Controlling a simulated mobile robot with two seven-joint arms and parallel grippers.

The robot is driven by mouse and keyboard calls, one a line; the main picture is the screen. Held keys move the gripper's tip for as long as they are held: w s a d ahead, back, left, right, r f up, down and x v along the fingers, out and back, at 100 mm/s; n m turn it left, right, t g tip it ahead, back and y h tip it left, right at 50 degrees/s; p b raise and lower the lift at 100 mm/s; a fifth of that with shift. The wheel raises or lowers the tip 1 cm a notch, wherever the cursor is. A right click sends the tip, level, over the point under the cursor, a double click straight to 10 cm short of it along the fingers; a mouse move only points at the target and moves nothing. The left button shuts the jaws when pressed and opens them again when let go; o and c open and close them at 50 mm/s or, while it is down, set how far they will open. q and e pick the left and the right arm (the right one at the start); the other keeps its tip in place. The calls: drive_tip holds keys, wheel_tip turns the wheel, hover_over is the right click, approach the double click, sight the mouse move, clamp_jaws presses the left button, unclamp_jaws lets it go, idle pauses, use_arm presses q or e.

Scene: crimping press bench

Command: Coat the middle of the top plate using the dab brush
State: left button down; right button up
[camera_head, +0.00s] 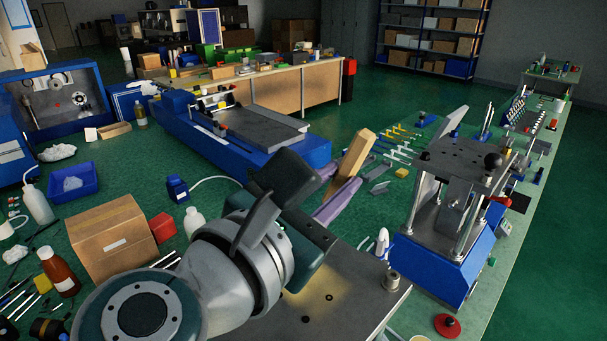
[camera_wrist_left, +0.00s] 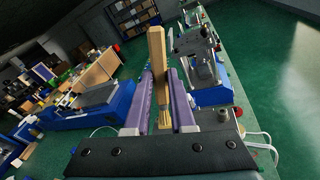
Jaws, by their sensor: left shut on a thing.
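My left gripper (camera_head: 340,198) is shut on the dab brush (camera_head: 358,150), whose pale wooden handle tilts up and to the right between purple fingers. A grey metal plate (camera_head: 360,312) with small holes lies in the foreground, below and partly behind my left gripper and wrist. It appears to be the top plate. A yellowish patch shows on it beside the wrist. Contact between brush and plate cannot be seen. My right gripper is out of view.
A blue-based press (camera_head: 450,250) with upright posts stands right of the plate. A blue machine (camera_head: 290,150) with a grey bed lies behind the gripper. A cardboard box (camera_head: 115,240), bottles and a blue tray (camera_head: 75,183) are at left. A red knob (camera_head: 447,326) is front right.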

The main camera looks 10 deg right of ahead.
use_arm(q)
drive_tip(key=s+a+r+n+h+p, duration=0.1)
drive_tip(key=s+a+r+n+p, duration=0.1)
drive_tip(key=s+a+r+n, duration=0.15)
drive_tip(key=shift+t, duration=0.4)
drive_tip(key=f+b, duration=0.1)
drive_tip(key=b, duration=0.1)
drive_tip(key=f+b, duration=0.1)
drive_tip(key=f, duration=0.1)
drive_tip(key=s+f+b, duration=0.1)
drive_tip(key=b, duration=0.1)
drive_tip(key=shift+s+a+f+b, duration=0.1)
drive_tip(key=shift+a+f+b, duration=0.1)
drive_tip(key=shift+a+b, duration=0.1)
